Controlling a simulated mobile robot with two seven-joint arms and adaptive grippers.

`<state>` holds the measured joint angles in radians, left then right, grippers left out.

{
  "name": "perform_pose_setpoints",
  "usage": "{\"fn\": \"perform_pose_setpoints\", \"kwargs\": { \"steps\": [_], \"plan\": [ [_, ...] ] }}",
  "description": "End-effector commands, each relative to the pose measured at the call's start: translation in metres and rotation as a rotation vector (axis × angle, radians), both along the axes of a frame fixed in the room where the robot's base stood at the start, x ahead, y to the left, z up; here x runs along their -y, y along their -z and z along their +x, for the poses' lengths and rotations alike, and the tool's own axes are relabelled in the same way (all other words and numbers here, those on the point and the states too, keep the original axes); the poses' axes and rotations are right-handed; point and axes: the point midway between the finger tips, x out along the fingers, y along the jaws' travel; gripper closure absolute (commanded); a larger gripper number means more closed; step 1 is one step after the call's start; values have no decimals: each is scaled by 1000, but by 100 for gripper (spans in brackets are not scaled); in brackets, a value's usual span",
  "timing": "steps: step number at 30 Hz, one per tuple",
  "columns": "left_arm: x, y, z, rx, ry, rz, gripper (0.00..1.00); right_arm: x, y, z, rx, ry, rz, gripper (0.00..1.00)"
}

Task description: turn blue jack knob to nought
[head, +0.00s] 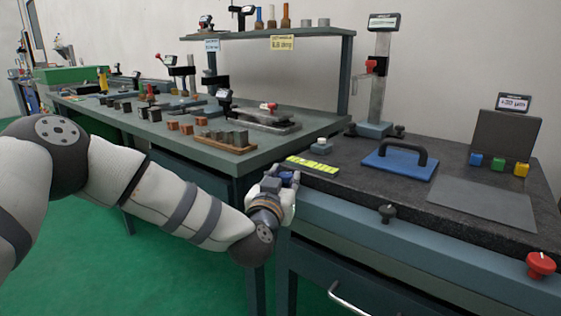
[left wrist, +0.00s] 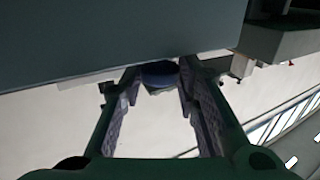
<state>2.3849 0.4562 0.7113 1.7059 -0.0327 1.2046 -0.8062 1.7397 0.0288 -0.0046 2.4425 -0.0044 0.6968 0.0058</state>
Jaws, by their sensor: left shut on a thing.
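The blue jack knob (left wrist: 160,70) sits between the fingertips of my left gripper (left wrist: 157,84) in the left wrist view, under the edge of a large grey body. In the head view my left gripper (head: 285,181) is at the front left corner of the dark surface plate's stand, and a bit of the blue knob (head: 289,176) shows there. The gripper is shut on the knob. Any mark or scale on the knob is hidden or too small to read. My right gripper is in neither view.
Along the stand's front are a dark knob (head: 387,211) and a red knob (head: 540,263). A workbench (head: 225,161) stands at left.

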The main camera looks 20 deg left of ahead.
Motion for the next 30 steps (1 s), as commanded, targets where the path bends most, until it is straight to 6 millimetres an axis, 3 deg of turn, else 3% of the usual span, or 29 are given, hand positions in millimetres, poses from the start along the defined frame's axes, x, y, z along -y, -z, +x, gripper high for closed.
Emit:
{"fn": "perform_pose_setpoints", "kwargs": {
  "steps": [1,15,30],
  "plan": [
    [4,-7,0,9,-33,2,99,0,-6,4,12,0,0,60],
    [5,-2,2,8,-303,-2,99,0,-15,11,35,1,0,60],
    [4,-2,3,7,-355,-3,99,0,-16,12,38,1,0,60]
  ]
}}
